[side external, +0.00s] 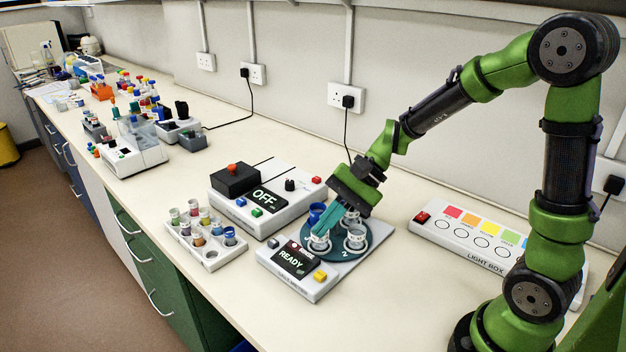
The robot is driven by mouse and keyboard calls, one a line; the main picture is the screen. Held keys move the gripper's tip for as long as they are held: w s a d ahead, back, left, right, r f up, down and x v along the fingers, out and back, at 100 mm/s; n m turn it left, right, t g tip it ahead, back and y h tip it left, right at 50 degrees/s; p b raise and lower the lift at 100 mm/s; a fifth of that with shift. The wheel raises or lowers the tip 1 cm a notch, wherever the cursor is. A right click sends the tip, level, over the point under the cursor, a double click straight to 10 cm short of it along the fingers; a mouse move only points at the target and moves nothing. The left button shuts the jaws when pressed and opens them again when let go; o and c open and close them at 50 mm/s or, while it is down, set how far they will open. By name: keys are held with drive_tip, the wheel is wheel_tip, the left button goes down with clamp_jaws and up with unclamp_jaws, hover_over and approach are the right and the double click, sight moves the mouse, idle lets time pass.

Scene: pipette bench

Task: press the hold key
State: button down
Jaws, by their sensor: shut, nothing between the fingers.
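A white device with a lit READY display (291,262) stands at the front centre. It has a yellow key (320,276) right of the display and a small dark reddish key (294,246) above it. Which key is the hold key I cannot tell, as the small labels are unreadable. Behind the display is a dark teal round plate (372,247) carrying white cups (356,237) and a blue one (316,212). Whether the tips touch the cup I cannot tell.
A white unit with an OFF display (268,198) stands behind left. A white rack of small cups (206,240) is at the left front edge. A light box (470,240) lies to the right. Further instruments crowd the far left. Bare bench lies between the plate and light box.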

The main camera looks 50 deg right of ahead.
sight(325, 273)
drive_tip(key=shift+f, duration=4.45)
drive_tip(key=shift+f, duration=0.1)
drive_tip(key=shift+f, duration=0.3)
drive_tip(key=shift+f, duration=0.4)
drive_tip(key=shift+r, duration=0.85)
drive_tip(key=shift+r, duration=2.5)
